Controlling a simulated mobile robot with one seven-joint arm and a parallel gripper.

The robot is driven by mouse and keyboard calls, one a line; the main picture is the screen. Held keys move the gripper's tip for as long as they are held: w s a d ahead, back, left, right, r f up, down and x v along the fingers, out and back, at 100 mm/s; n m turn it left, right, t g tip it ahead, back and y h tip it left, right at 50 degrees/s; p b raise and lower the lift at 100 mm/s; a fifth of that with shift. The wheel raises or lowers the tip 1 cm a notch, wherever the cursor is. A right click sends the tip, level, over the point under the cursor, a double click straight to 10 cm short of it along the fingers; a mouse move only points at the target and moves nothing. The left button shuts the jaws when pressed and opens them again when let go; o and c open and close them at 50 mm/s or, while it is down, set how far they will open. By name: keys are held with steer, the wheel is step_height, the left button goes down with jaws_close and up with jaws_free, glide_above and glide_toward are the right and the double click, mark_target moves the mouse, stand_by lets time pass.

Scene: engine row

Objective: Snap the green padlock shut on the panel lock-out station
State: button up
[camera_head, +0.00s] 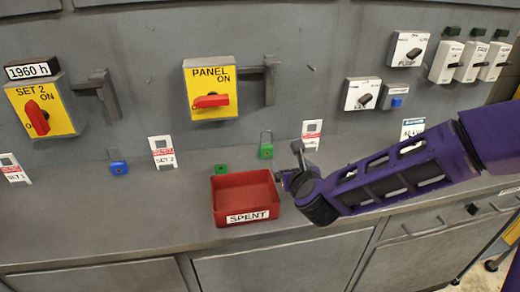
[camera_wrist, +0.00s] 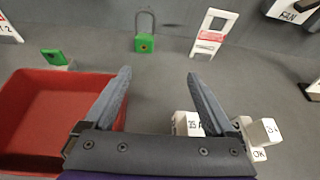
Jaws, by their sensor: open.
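The green padlock (camera_head: 266,150) stands upright on the grey bench top near the wall, its shackle pointing up; it also shows in the wrist view (camera_wrist: 144,43). I cannot tell whether its shackle is open. The yellow PANEL switch box (camera_head: 195,101) with its red handle (camera_head: 211,101) is on the wall, with a grey bracket (camera_head: 270,78) to its right. No padlock hangs there. My gripper (camera_wrist: 158,76) is open and empty above the bench, with the padlock beyond its fingertips. In the head view, my gripper (camera_head: 298,165) is right of the red tray.
The red SPENT tray (camera_head: 246,217) stands left of my gripper. A small green object (camera_head: 221,169) is behind it. A blue padlock (camera_head: 119,167) and white tag stands (camera_head: 311,133) line the wall. White lettered blocks (camera_wrist: 186,123) lie beneath my gripper.

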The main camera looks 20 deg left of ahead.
steer(key=s+a+y, duration=0.1)
steer(key=s, duration=0.1)
glide_toward(267, 149)
steer(key=x, duration=0.4)
steer(key=shift+d+f+b, duration=0.1)
steer(key=shift+f+b, duration=0.05)
steer(key=shift+b, duration=0.25)
steer(key=shift+x, duration=2.65)
steer(key=shift+c, duration=0.3)
steer(key=shift+r, duration=0.2)
jaws_close()
